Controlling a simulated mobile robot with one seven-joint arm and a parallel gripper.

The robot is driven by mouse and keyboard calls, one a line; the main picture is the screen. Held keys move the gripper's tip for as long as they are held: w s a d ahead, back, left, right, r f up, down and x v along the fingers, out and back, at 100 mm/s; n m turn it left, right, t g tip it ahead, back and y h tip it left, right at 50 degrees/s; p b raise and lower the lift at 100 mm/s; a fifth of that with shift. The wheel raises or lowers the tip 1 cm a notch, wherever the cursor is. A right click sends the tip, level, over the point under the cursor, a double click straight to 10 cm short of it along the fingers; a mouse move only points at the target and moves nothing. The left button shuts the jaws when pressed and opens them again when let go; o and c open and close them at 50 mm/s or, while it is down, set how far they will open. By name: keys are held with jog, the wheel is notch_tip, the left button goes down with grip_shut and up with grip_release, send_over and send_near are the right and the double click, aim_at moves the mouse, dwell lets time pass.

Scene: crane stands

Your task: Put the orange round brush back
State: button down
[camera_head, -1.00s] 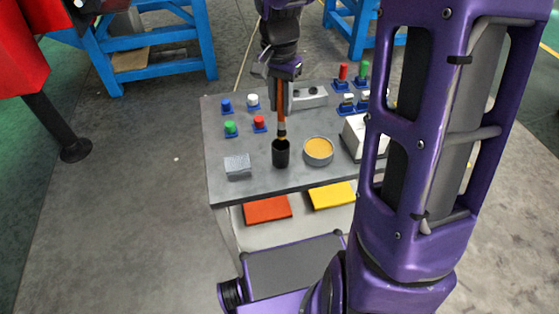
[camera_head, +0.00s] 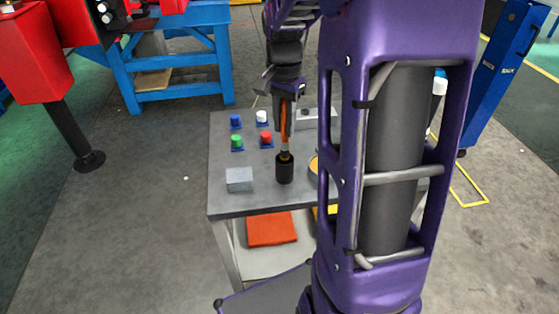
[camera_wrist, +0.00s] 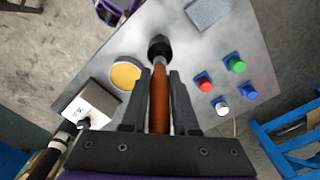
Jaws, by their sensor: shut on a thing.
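The orange round brush (camera_head: 284,121) hangs head down in my gripper (camera_head: 285,136). In the wrist view, its orange handle (camera_wrist: 159,105) lies between the two dark fingers of my gripper (camera_wrist: 160,73), which are shut on it. A black cup (camera_head: 285,170) stands on the grey table top, directly under the gripper. The cup also shows in the wrist view (camera_wrist: 160,45) beyond the fingertips. The brush's pale ferrule is at the cup's mouth. Its bristles are hidden, seemingly inside the cup, and I cannot tell how deep.
Close by are a grey block (camera_head: 239,180), a round orange-topped tin (camera_wrist: 125,75) and several coloured buttons (camera_wrist: 204,86). My arm hides the table's right side.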

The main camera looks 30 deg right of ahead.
aim_at(284, 142)
notch_tip(284, 142, down, 7)
jog(key=shift+r+b, duration=0.1)
jog(key=shift+b, duration=0.45)
jog(key=shift+f, duration=0.2)
jog(key=c, duration=0.7)
grip_release()
notch_tip(284, 142, up, 12)
jog(key=shift+a+r+p, duration=0.1)
jog(key=shift+r+p, duration=0.15)
jog(key=shift+p, duration=0.85)
